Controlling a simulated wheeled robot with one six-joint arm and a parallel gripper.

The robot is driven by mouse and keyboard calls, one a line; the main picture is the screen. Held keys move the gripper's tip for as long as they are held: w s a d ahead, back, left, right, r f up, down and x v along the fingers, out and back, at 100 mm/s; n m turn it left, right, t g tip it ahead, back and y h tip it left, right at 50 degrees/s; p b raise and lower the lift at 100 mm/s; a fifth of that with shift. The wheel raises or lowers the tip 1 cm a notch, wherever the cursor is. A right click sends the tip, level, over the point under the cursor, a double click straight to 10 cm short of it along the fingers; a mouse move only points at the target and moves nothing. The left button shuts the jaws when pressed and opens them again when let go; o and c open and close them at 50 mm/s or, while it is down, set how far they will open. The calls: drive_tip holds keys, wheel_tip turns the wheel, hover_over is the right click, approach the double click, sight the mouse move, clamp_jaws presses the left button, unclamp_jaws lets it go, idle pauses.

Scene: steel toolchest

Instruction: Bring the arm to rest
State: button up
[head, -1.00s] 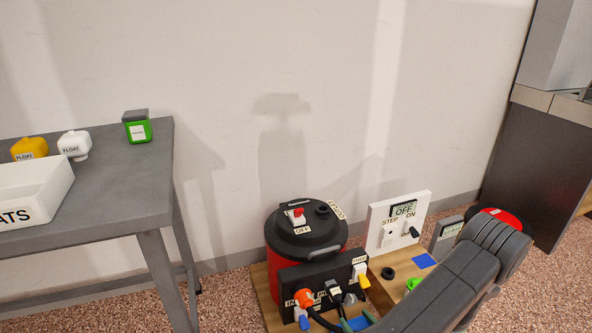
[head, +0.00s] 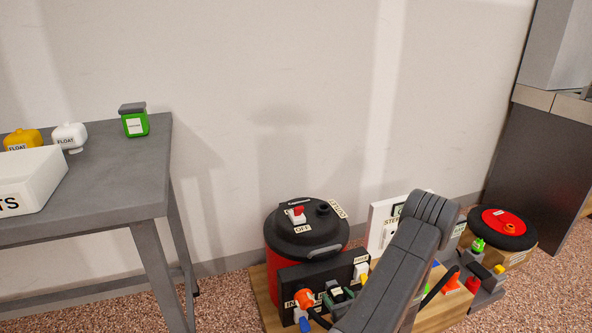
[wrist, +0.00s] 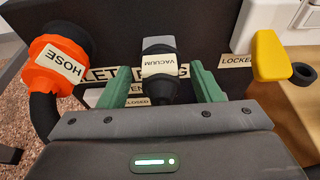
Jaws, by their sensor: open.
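My arm (head: 400,265) rises from the bottom edge in the head view, with its dark elbow in front of the white switch panel. My gripper (wrist: 160,88) shows in the wrist view with its two green fingers apart. A dark plug labelled VACUUM (wrist: 158,68) appears between the fingers; I cannot tell whether they touch it. The plug sits at a black panel (wrist: 110,35) whose lettering is partly hidden. In the head view the gripper is small and partly hidden beside the black panel.
An orange HOSE fitting (wrist: 55,70) is left of the fingers, a yellow lever (wrist: 270,57) right, near LOCKED. A red and black canister (head: 305,245) stands behind the panel. A grey table (head: 110,190) is at left, a red-topped wheel (head: 503,227) at right. Wall space above is clear.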

sight(341, 301)
drive_tip(key=p+v, duration=0.1)
drive_tip(key=v, duration=0.2)
drive_tip(key=shift+s+f, duration=0.1)
drive_tip(key=shift+f, duration=0.1)
drive_tip(key=shift+s+d+f+p, duration=0.2)
drive_tip(key=shift+s+f+p, duration=0.05)
drive_tip(key=shift+s+p, duration=0.05)
drive_tip(key=shift+r, duration=0.1)
